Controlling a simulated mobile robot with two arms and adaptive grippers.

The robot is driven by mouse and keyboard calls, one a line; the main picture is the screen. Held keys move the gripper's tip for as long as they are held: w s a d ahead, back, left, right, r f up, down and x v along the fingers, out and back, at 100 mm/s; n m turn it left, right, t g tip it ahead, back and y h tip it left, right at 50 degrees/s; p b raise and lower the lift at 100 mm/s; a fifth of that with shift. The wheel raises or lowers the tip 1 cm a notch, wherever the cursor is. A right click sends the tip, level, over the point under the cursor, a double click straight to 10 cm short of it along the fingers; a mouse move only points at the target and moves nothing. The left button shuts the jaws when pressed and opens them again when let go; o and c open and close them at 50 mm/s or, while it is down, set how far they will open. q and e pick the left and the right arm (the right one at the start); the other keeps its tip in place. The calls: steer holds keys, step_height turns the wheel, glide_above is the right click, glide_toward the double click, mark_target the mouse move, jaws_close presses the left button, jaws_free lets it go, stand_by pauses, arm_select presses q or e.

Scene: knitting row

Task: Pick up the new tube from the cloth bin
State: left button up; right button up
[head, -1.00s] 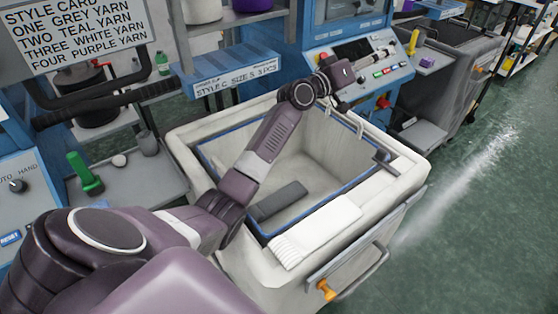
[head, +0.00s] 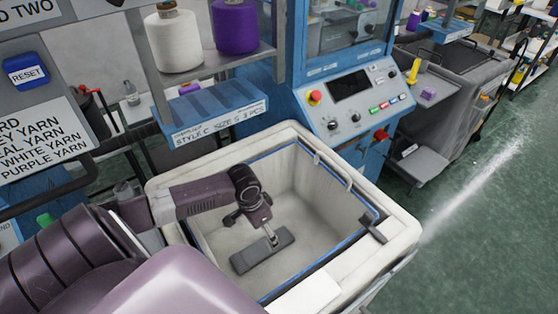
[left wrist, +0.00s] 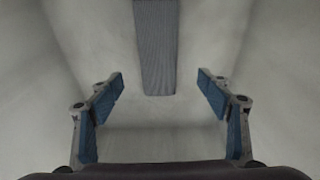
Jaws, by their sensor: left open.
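The grey knitted tube (head: 250,262) lies flat on the floor of the white cloth bin (head: 405,222). My left gripper (head: 272,238) is down inside the bin, pointing at the tube, near its right part in the head view. In the left wrist view the ribbed grey tube (left wrist: 156,45) runs from the top edge down the middle, its near end between the lines of the two fingers. My left gripper (left wrist: 160,82) is open and empty, with its blue pads apart on either side. I cannot tell the exact gap in height. My right gripper is not in view.
The bin's walls and blue-edged rim surround my arm. A white folded piece (head: 306,292) lies at the near rim. A blue machine with a control panel (head: 350,85) stands behind. Yarn cones, white (head: 174,40) and purple (head: 235,25), stand on a shelf.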

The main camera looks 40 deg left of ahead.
mark_target(263, 248)
arm_select(q)
steer(key=s+f, duration=0.1)
steer(key=f, duration=0.2)
steer(key=shift+s+a, duration=0.15)
steer(key=shift+s, duration=0.2)
steer(key=shift+w+f+p, duration=0.2)
steer(key=shift+f+p, duration=0.4)
steer(key=shift+f, duration=2)
steer(key=shift+c, duration=0.3)
steer(key=c, duration=0.9)
